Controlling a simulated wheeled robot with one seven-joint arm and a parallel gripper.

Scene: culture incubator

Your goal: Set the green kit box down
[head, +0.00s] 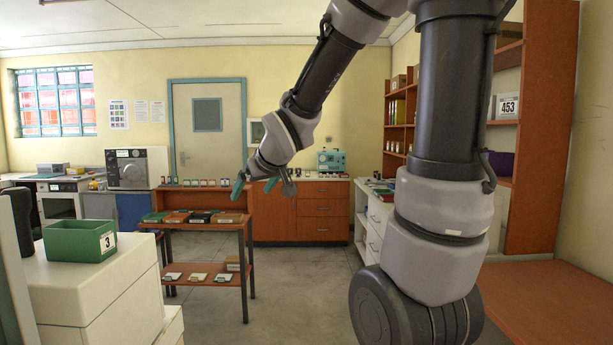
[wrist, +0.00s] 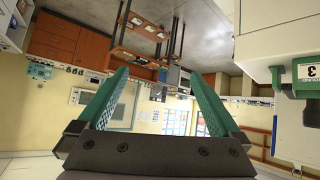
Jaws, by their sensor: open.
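A flat green box (head: 157,217) lies at the left end of the top of an orange-brown rack (head: 203,227) in the head view. It is the likely green kit box, though its label cannot be read. An open green bin marked 3 (head: 80,240) stands on a white cabinet at the left. That bin also shows at the right edge of the upside-down wrist view (wrist: 298,130). My gripper (head: 255,186) is open, with its teal fingers raised in the air. In the wrist view nothing lies between the fingers (wrist: 163,85).
Red, black and tan boxes (head: 229,218) sit beside the green one. Several small items and a tan box (head: 236,263) are on the rack's lower shelf. The white cabinet (head: 100,290) stands close at the left. The floor (head: 300,290) right of the rack is clear.

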